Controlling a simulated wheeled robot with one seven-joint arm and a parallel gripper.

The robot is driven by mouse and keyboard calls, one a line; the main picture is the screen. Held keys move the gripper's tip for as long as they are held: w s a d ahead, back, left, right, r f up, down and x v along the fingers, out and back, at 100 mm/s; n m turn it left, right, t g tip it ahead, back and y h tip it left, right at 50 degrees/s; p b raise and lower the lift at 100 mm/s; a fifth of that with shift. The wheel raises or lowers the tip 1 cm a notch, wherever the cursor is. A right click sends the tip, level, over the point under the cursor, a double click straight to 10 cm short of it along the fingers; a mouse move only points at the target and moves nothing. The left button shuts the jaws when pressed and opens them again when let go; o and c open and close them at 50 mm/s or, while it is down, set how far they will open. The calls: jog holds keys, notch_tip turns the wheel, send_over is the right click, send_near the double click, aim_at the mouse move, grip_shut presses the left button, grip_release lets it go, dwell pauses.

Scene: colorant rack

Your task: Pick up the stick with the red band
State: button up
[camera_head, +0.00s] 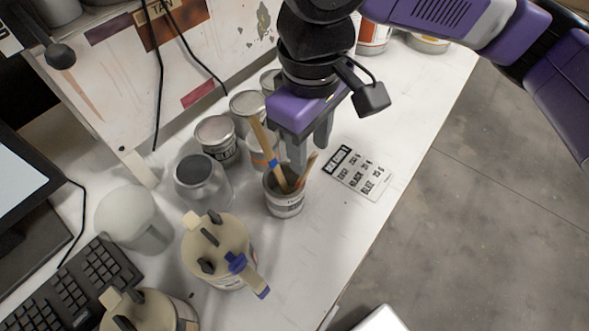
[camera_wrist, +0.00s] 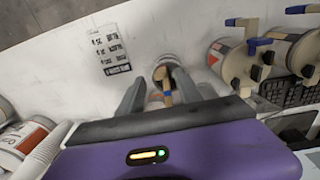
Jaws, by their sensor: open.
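A small can (camera_head: 284,205) stands on the white bench and holds wooden sticks. One stick (camera_head: 262,140) leans up to the left and has a blue band. A shorter stick (camera_head: 307,169) leans to the right and looks reddish-brown. I cannot make out a clear red band on it. My gripper (camera_head: 310,160) is open and points down just above the can, with its fingers near the sticks. In the wrist view the can (camera_wrist: 161,63) lies beyond and between the fingertips. A stick with a blue mark (camera_wrist: 167,92) shows between the fingers. No stick is held.
A printed card (camera_head: 358,172) lies right of the can. Jars and tins (camera_head: 216,138) stand close behind and left. A beige dispenser with a blue lever (camera_head: 217,250) stands at front left. A keyboard (camera_head: 75,290) lies farther left. The bench edge is at right.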

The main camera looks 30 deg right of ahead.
aim_at(308, 172)
notch_tip(308, 172, down, 8)
jog(key=shift+d+r+p, duration=0.1)
jog(key=shift+r+p, duration=0.15)
jog(key=shift+p, duration=0.15)
jog(key=shift+c, duration=0.2)
grip_shut()
